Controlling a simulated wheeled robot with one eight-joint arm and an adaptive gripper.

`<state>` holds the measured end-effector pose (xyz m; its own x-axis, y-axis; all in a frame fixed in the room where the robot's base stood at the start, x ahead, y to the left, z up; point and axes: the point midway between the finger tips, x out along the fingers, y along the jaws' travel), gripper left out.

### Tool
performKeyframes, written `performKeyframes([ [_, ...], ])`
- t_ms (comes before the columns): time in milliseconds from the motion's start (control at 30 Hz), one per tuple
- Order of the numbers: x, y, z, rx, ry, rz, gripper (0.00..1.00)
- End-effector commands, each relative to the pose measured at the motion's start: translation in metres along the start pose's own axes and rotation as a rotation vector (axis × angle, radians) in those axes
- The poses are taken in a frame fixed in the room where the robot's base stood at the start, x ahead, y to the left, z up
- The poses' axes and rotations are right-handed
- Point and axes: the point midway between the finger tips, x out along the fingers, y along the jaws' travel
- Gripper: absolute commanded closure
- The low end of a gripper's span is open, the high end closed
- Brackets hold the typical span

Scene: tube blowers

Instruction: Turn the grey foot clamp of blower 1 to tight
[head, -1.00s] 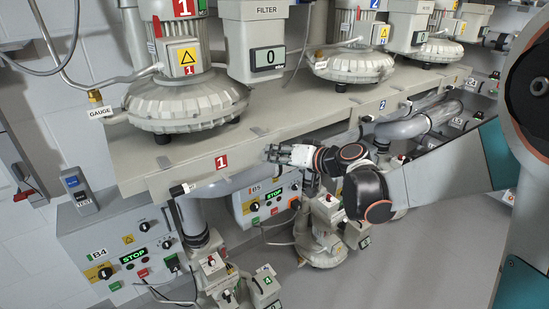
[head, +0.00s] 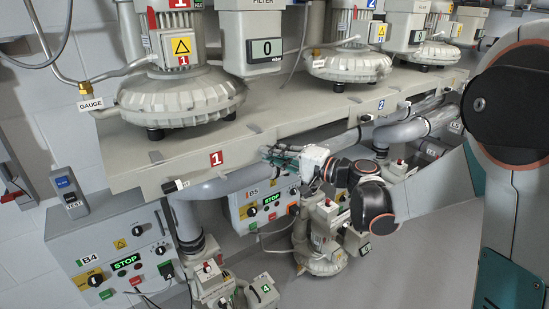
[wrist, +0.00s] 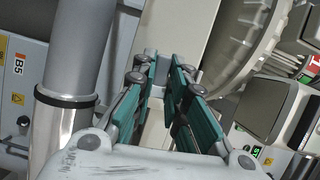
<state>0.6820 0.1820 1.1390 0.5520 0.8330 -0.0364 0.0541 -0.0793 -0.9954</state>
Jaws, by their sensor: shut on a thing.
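Blower 1 (head: 180,100) is the large beige blower on the shelf at the left, marked with a red 1. My gripper (head: 266,151) is at the shelf's front edge, right of the red 1 plate (head: 216,158). In the wrist view its two green-padded fingers (wrist: 162,76) are close together around a small grey piece (wrist: 150,63), which looks like the grey foot clamp. The fingertips hide most of it in the head view. I cannot read the clamp's angle or whether it is tight.
The beige shelf (head: 130,178) runs behind my gripper. A grey pipe (head: 225,188) passes below it. Control boxes B4 (head: 90,242) and B5 (head: 252,192) and smaller blowers (head: 322,262) stand underneath. A black-handled piece (head: 174,185) sits at the shelf edge to the left.

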Motion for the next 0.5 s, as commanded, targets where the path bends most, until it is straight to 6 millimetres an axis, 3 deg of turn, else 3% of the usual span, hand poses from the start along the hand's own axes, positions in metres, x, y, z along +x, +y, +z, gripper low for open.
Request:
performKeyframes([
  [500, -0.0003, 0.0026, -0.0001, 0.104, 0.001, -0.041, 1.0],
])
